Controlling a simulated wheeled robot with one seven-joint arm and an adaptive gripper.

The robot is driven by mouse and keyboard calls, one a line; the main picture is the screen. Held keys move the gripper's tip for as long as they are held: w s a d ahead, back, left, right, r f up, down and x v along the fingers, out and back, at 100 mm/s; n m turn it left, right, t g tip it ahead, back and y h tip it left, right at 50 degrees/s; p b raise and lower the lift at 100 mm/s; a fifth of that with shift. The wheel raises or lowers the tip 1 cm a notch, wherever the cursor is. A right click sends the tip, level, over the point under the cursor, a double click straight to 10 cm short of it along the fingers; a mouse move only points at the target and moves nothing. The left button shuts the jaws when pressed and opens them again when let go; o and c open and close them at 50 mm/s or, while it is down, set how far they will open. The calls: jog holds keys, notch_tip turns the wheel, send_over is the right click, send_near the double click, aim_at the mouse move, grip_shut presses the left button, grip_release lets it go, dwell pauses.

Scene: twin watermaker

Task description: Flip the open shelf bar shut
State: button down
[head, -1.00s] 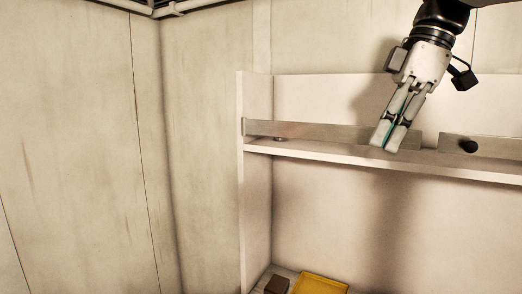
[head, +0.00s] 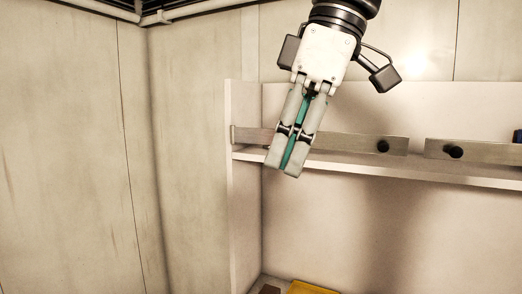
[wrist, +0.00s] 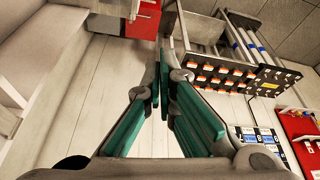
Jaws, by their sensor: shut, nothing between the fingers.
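A long flat metal shelf bar (head: 345,144) with a black knob (head: 383,146) runs along the front of the white shelf in the head view. A second metal bar (head: 490,152) with its own black knob (head: 453,152) lies to its right, past a small gap. My gripper (head: 284,168) is shut and empty. Its fingers pass in front of the left bar's left half and hide part of it; I cannot tell whether they touch it. In the wrist view, my gripper's fingers (wrist: 160,75) point at the floor, and no bar shows there.
The white shelf board (head: 400,172) and its left side panel (head: 243,180) are close to my gripper. A yellow tray (head: 310,288) lies below. A dark blue item shows at the right edge. The wrist view shows a red cabinet (wrist: 143,20) and a rack (wrist: 225,75).

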jog(key=shift+s+a, duration=0.25)
jog(key=shift+a, duration=0.55)
jog(key=shift+s+a, duration=0.2)
jog(key=shift+a, duration=0.6)
jog(key=shift+s+a, duration=0.25)
jog(key=shift+a, duration=0.55)
jog(key=shift+d, duration=0.1)
jog(key=s+d+f+m+t+h, duration=0.2)
jog(key=s+d+f+m, duration=0.2)
jog(key=d+f+m, duration=0.4)
jog(key=s+d+f+m+t+h, duration=0.1)
jog(key=s+d+f+m+t, duration=0.1)
jog(key=d+f+m, duration=0.5)
jog(key=s+d+f, duration=0.1)
jog(key=d+f, duration=0.4)
jog(key=d, duration=0.1)
jog(key=shift+s+f+m+t+h, duration=0.2)
jog(key=shift+s+m+t+h, duration=0.2)
